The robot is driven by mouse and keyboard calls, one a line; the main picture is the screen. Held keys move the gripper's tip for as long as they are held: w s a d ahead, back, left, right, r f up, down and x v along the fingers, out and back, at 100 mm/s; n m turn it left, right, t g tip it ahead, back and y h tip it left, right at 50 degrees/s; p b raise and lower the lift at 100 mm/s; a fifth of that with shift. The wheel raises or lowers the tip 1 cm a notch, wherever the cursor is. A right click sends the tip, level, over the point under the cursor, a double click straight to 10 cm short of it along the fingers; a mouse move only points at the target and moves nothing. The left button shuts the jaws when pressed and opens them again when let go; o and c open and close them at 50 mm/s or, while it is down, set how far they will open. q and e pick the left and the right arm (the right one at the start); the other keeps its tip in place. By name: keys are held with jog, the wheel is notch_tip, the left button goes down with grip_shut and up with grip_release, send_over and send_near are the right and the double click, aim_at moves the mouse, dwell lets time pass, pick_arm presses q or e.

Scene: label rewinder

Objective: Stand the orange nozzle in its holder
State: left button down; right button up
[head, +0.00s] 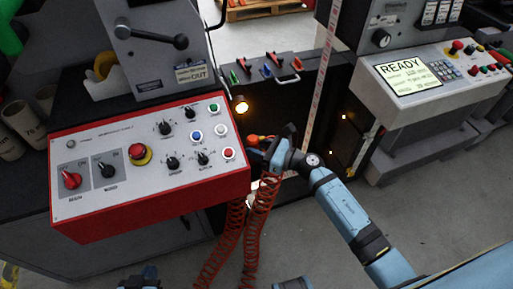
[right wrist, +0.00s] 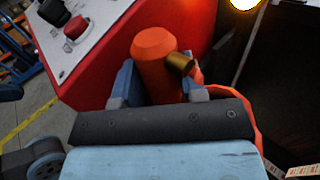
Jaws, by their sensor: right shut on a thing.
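The orange nozzle (right wrist: 155,62) is upright between the fingers of my right gripper (right wrist: 158,92) in the right wrist view, with a brass-coloured stub on its side. In the head view the nozzle (head: 254,139) shows as a small orange shape at the right end of the red control box, by my right gripper (head: 268,145). I cannot make out its holder; the arm and gripper may hide it. My left gripper (head: 140,282) shows only in part at the bottom edge of the head view, away from the nozzle.
The red-edged control panel (head: 150,220) is close to the left of the nozzle. Red coiled hoses (head: 262,205) hang below my right gripper. A lit lamp (head: 240,104) is just above. A tool shelf (head: 268,70) lies behind. The READY console (head: 430,85) stands at the right.

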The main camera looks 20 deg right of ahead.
jog(key=shift+r, duration=0.1)
jog(key=o, duration=0.7)
jog(key=shift+o, duration=0.2)
